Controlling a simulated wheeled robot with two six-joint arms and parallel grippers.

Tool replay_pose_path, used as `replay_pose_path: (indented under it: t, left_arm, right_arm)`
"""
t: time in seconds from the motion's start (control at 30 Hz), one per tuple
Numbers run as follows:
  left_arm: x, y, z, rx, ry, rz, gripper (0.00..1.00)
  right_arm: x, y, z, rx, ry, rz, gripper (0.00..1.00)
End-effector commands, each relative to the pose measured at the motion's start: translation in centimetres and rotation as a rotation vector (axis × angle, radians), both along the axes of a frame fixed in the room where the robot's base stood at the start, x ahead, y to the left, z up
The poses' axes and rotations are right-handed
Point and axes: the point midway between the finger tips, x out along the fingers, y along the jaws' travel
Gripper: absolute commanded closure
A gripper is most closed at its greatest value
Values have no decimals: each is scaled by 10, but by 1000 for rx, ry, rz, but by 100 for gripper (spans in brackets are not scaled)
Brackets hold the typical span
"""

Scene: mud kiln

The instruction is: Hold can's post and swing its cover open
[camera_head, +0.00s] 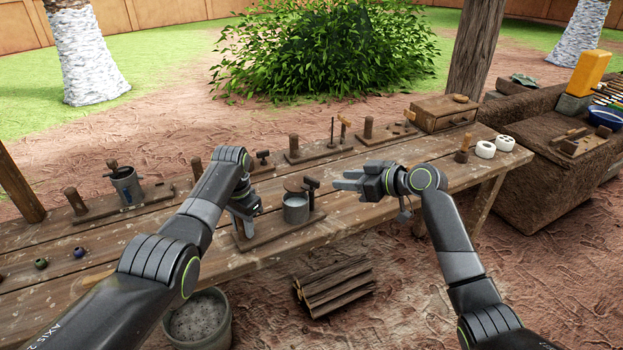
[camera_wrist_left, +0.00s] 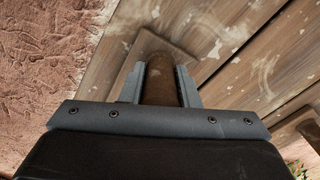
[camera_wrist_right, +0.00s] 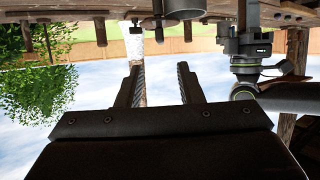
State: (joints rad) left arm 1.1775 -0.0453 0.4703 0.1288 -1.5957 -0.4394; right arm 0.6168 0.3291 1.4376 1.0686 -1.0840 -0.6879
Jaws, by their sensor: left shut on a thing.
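A grey metal can (camera_head: 296,211) stands on a wooden base board (camera_head: 270,234) at the front of the table. A brown cover (camera_head: 294,187) lies over the can's top, with a dark T-shaped wooden piece (camera_head: 311,185) at its right. My left gripper (camera_head: 246,215) points down at the board's left end. In the left wrist view, its fingers (camera_wrist_left: 160,85) are shut on a round brown wooden post (camera_wrist_left: 160,72). My right gripper (camera_head: 340,181) is open and empty, to the right of the can and cover. In the right wrist view, its fingers (camera_wrist_right: 158,85) are apart with nothing between them.
Another can (camera_head: 127,187) on a board stands at the left. Several wooden posts on boards line the table's back, near a drawer box (camera_head: 444,113). White cups (camera_head: 485,149) stand at the right. Firewood (camera_head: 335,285) and a bucket (camera_head: 198,318) are on the ground in front.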

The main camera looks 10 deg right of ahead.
Motion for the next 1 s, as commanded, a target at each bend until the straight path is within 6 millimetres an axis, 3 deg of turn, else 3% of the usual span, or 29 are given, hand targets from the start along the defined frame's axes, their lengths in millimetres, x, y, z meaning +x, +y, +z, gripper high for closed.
replay_pose_path:
  t: [0.63, 1.0]
  left_arm:
    - [0, 0, 1, 0, -1, 0, 100]
    - [0, 0, 1, 0, -1, 0, 100]
  right_arm:
    - [58, 61, -34, 4, 4, 1, 66]
    - [75, 77, -44, 3, 3, -1, 66]
